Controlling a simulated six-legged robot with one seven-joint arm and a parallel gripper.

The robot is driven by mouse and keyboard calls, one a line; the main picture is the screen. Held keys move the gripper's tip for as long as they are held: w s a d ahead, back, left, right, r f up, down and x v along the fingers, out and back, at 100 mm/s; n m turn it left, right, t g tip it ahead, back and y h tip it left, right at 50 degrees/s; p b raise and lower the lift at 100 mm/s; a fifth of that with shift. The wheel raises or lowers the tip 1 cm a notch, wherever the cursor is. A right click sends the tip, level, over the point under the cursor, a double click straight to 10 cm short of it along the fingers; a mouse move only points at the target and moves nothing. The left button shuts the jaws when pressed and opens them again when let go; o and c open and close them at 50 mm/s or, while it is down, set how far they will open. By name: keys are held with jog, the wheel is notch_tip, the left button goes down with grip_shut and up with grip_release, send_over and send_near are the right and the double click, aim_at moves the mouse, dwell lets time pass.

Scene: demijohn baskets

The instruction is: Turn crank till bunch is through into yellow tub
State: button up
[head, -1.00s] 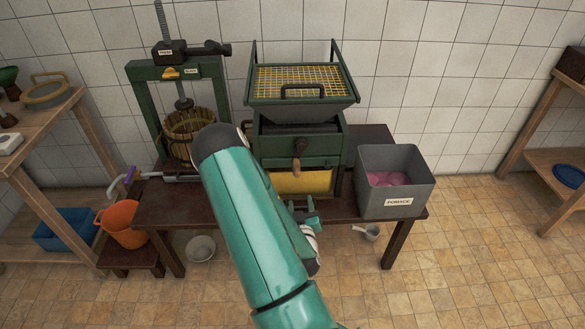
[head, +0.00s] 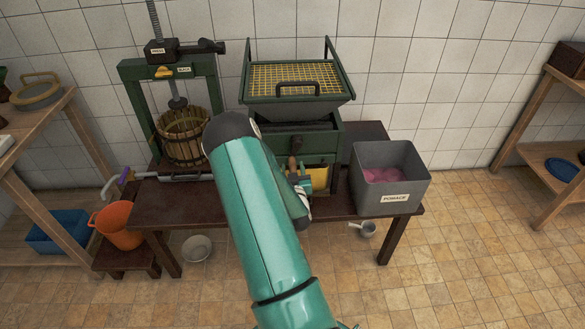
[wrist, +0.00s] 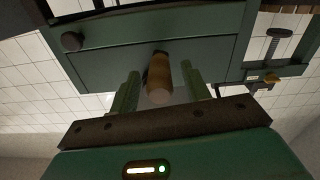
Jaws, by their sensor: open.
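The green crusher (head: 310,134) stands on the dark table, with a yellow grid (head: 292,78) over its hopper. I see no bunch; the hopper's inside under the grid cannot be made out. The crank (head: 296,142) is on the crusher's front, its wooden handle (head: 293,163) hanging down. The yellow tub (head: 319,176) sits under the crusher, partly hidden by my arm and gripper. My gripper (head: 301,182) is at the handle. In the wrist view, my gripper (wrist: 160,92) is open, a finger on each side of the wooden handle (wrist: 159,80), with gaps showing.
A grey pomace bin (head: 393,199) with pink contents stands at the table's right end. A press with a slatted basket (head: 183,136) stands at left. An orange bucket (head: 120,225) is on a low stool. A bowl (head: 197,248) and a dipper (head: 366,229) lie on the floor.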

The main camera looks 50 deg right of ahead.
jog(key=shift+w+d, duration=0.35)
jog(key=shift+d, duration=0.05)
grip_shut()
jog(key=shift+s+n, duration=0.1)
jog(key=shift+n, duration=0.2)
